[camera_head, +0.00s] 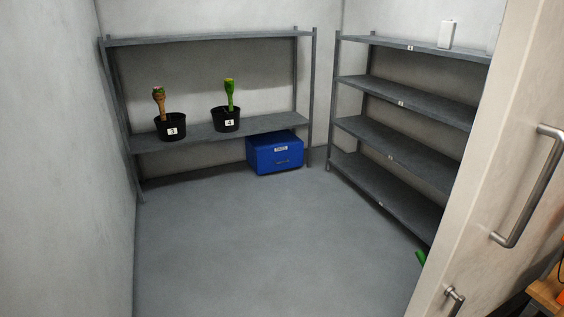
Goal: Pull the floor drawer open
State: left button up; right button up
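A blue floor drawer box (274,153) sits on the floor at the back, under the right end of the low back shelf. Its front faces me and looks shut. A small white label and a dark handle or slot show on the front, too small to make out well. Neither of my grippers is in view.
A tall shelf rack (405,105) lines the right wall. A pale door with metal handles (530,190) stands at right. The floor (255,245) is clear.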

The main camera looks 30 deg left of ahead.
aim_at(270, 160)
jog(key=i+j+u, duration=0.2)
jog(key=u, duration=0.2)
jog(key=i+j+u, duration=0.1)
jog(key=i+u, duration=0.25)
jog(key=i+j+u, duration=0.15)
jog(key=i+u, duration=0.6)
jog(key=i, duration=0.3)
jog(key=i+l+z, duration=0.15)
jog(key=i+z, duration=0.15)
jog(key=i, duration=0.4)
jog(key=i+z, duration=0.35)
jog(key=i, duration=0.35)
jog(key=i+j+z, duration=0.3)
jog(key=i, duration=0.35)
